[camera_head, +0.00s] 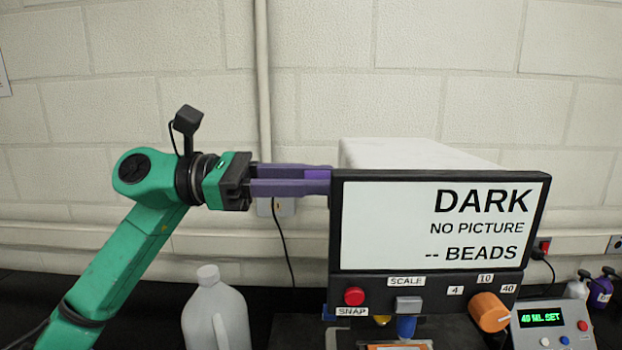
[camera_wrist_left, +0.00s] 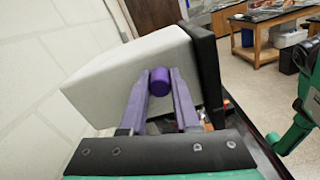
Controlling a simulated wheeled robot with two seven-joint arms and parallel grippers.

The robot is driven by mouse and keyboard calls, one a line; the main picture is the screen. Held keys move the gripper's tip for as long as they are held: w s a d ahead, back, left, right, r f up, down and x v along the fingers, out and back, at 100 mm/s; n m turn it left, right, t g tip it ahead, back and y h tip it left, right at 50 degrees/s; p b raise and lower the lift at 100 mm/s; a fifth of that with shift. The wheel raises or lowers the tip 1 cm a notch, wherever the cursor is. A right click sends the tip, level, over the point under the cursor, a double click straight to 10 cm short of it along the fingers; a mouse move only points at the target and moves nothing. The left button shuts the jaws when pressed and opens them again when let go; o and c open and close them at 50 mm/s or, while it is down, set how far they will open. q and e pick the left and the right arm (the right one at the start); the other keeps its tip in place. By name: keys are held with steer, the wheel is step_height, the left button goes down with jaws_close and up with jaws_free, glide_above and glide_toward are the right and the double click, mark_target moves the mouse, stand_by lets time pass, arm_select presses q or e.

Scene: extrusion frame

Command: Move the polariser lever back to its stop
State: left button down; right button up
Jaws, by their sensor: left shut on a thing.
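The polariser lever's purple knob (camera_head: 317,174) shows at the left edge of the instrument, beside its black screen frame. My left gripper (camera_head: 326,181) reaches in from the left, and its two purple fingers are shut on the knob. In the left wrist view the round purple knob (camera_wrist_left: 158,80) sits between the fingertips, against the instrument's pale housing (camera_wrist_left: 125,70). The rest of the lever and its stop are hidden. The screen (camera_head: 440,226) reads "DARK", "NO PICTURE" and "-- BEADS". My right gripper is not in view.
Below the screen are a red SNAP button (camera_head: 354,296) and an orange SCALE knob (camera_head: 489,312). A white jug (camera_head: 215,315) stands below my left forearm. A control box (camera_head: 552,325) and small bottles (camera_head: 600,287) are at the right. A wall lies behind.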

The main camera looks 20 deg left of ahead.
arm_select(q)
steer(key=shift+f, duration=0.15)
steer(key=shift+s+d+f+m+b, duration=0.15)
steer(key=shift+f+m+b, duration=0.3)
steer(key=shift+b, duration=0.5)
steer(key=shift+s+d+f+m+b, duration=0.1)
steer(key=shift+s+f+m+b, duration=0.15)
steer(key=shift+f+m+b, duration=0.8)
steer(key=shift+s+a+f+m+b, duration=0.1)
steer(key=shift+s+f+m+b, duration=0.2)
steer(key=shift+m+b, duration=1.4)
steer(key=shift+s+d+f+m+b, duration=0.1)
steer(key=shift+s+f+m+b, duration=0.15)
steer(key=shift+f+m+b, duration=1)
steer(key=shift+r+b, duration=0.4)
steer(key=shift+r, duration=0.15)
steer(key=c, duration=0.7)
jaws_free()
steer(key=shift+o, duration=0.2)
steer(key=shift+r, duration=0.1)
